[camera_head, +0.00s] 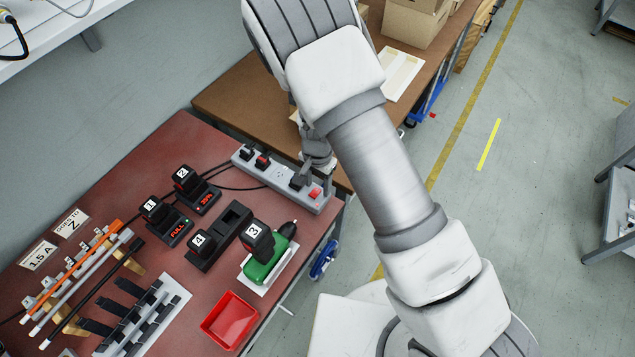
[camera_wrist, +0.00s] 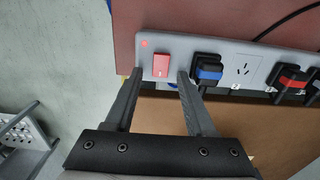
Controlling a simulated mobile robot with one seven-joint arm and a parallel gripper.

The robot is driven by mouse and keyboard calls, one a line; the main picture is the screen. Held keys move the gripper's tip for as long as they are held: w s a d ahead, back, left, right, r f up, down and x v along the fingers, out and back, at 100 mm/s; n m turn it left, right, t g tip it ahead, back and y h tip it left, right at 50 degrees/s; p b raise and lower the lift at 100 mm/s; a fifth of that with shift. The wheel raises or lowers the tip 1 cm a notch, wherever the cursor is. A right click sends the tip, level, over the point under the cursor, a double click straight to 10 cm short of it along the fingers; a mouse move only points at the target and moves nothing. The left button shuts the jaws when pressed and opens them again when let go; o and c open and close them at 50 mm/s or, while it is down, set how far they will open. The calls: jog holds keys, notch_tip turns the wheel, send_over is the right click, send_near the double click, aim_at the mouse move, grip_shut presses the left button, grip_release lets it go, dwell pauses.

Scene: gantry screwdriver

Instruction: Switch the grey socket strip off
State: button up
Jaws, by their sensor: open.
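The grey socket strip (camera_head: 280,176) lies along the far right edge of the red table, with several plugs in it. Its red switch (camera_head: 314,194) is at the right end in the head view. In the wrist view the strip (camera_wrist: 222,53) runs across the top, with the red rocker switch (camera_wrist: 161,65) and a small red lit lamp (camera_wrist: 144,43) at its left end. My gripper (camera_wrist: 160,74) is open and empty. Its two fingertips appear on either side of the switch; I cannot tell whether they touch the strip. In the head view my gripper is mostly hidden behind my arm.
A blue-banded plug (camera_wrist: 207,71) sits close beside the right finger. The red table holds numbered batteries on chargers, a green drill (camera_head: 266,262) and a red tray (camera_head: 231,320). A brown table (camera_head: 232,100) with cardboard boxes (camera_head: 414,22) stands behind.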

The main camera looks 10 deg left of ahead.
jog(key=shift+c, duration=0.2)
grip_shut()
jog(key=shift+s+a+r+t+h+p, duration=0.1)
jog(key=shift+s+t+h+p, duration=0.25)
jog(key=shift+t, duration=0.45)
jog(key=shift+t+p, duration=0.3)
jog(key=shift+t, duration=0.2)
jog(key=shift+h, duration=0.25)
